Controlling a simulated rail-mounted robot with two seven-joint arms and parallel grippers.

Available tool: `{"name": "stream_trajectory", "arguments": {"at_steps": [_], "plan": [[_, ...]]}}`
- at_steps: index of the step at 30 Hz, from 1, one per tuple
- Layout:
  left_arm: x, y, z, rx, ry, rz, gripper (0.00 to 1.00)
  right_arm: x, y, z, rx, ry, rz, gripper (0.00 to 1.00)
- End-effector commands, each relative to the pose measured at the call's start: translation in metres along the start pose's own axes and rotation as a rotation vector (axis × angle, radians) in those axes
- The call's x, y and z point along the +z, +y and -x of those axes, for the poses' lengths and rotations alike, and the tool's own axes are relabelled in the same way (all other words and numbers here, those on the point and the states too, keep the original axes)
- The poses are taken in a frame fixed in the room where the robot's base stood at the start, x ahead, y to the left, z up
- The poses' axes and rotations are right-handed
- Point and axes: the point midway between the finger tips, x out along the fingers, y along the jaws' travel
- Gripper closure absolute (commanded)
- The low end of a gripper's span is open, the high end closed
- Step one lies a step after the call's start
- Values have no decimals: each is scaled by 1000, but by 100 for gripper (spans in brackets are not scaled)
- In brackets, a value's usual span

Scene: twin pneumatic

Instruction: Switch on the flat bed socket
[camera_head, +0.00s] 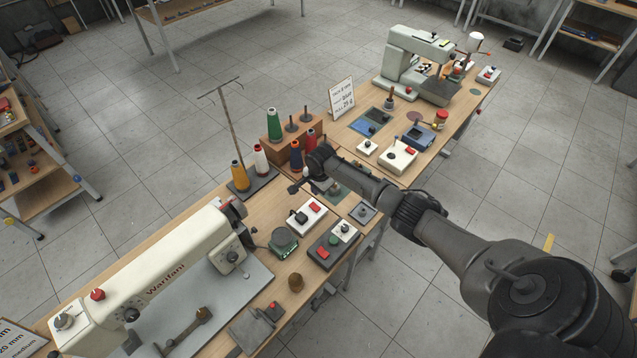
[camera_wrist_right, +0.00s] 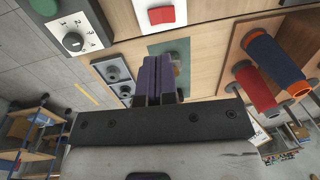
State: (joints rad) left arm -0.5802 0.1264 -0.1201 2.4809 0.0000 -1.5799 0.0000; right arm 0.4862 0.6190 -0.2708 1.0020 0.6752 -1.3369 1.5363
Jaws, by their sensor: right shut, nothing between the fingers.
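A white socket box (camera_head: 300,221) with a red switch (camera_head: 315,207) and a black plug sits on the near table, to the right of the flat bed sewing machine (camera_head: 150,275). In the right wrist view a red switch on a white base (camera_wrist_right: 160,14) shows at the top; I cannot tell which way it is set. My right gripper (camera_head: 318,178) is above the table just behind the socket box, its tips mostly hidden by its own arm. In the wrist view its shut, empty fingers (camera_wrist_right: 159,68) stay apart from the switch. My left gripper is not in view.
A dark control box (camera_head: 325,253) with red and green buttons and a dial stands in front of the socket. Thread spools (camera_head: 261,160) stand on the left behind it. Another white socket box (camera_head: 398,158) with a red switch is on the far table.

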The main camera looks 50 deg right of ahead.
Motion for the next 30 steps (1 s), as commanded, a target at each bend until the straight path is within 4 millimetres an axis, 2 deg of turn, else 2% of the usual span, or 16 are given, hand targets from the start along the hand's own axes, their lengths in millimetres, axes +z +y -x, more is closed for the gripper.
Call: {"name": "stream_trajectory", "arguments": {"at_steps": [3,9,22,26,30], "plan": [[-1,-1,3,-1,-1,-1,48,-1,3,11,-1,0,-1,100],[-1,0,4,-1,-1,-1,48,0,5,18,0,0,0,100],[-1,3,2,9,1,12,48,0,6,17,0,0,-1,100],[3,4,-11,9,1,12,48,1,12,-2,10,-1,1,100],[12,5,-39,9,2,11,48,15,26,-46,28,-30,-4,100]]}}
